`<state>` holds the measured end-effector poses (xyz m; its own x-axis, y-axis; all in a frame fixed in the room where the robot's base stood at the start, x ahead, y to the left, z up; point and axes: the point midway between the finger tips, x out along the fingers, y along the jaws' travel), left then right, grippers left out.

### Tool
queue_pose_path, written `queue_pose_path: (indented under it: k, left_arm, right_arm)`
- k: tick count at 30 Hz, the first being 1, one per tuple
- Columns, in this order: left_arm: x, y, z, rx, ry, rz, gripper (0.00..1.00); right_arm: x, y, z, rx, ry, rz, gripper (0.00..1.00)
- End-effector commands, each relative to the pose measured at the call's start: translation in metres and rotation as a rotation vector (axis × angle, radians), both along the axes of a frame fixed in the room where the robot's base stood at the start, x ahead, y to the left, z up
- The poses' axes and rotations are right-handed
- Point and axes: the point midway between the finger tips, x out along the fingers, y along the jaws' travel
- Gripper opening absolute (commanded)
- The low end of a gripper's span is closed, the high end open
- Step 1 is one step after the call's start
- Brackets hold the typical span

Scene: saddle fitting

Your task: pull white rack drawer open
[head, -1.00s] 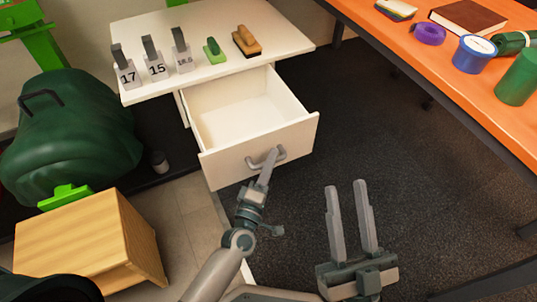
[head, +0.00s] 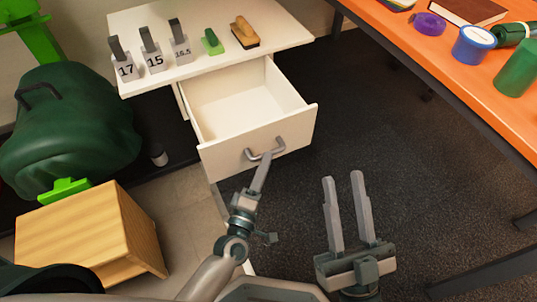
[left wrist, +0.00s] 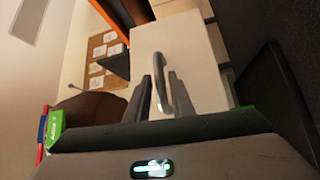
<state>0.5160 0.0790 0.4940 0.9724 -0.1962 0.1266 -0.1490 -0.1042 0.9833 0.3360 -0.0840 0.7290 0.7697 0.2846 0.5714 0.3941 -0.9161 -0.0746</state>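The white rack drawer (head: 250,145) is pulled well out from under the white top, and its empty inside shows. Its grey handle (head: 265,149) is on the front panel; it also shows in the left wrist view (left wrist: 181,95). My left gripper (head: 265,157) is at the handle, its fingertips just below and in front of the bar in the head view. In the left wrist view its two fingers (left wrist: 164,88) stand apart, with the handle close by their tips. Contact cannot be told. My right gripper (head: 346,180) is open and empty, over the dark carpet right of the drawer.
The white rack top (head: 200,75) carries three numbered blocks (head: 153,60), a green-based piece (head: 212,42) and a brush (head: 244,33). An orange table (head: 450,65) stands at right. A wooden box (head: 80,240) is at lower left. Carpet between drawer and table is clear.

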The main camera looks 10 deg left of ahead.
Motion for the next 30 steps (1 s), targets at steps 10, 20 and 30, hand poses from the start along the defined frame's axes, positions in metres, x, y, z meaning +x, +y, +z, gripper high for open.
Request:
queue_pose_path:
  k: [10,20,30]
  left_arm:
    - [-0.071,0.014,-0.01,0.002,0.003,-0.001,0.22]
    - [-0.119,0.024,-0.016,0.001,0.002,-0.001,0.22]
    - [-0.128,0.026,-0.017,-0.001,0.0,0.0,0.22]
  right_arm:
    - [-0.004,0.003,-0.009,-0.007,0.039,0.007,0.31]
    - [-0.005,0.005,-0.012,-0.013,0.053,0.012,0.31]
    - [-0.004,0.005,-0.011,-0.012,0.052,0.012,0.31]
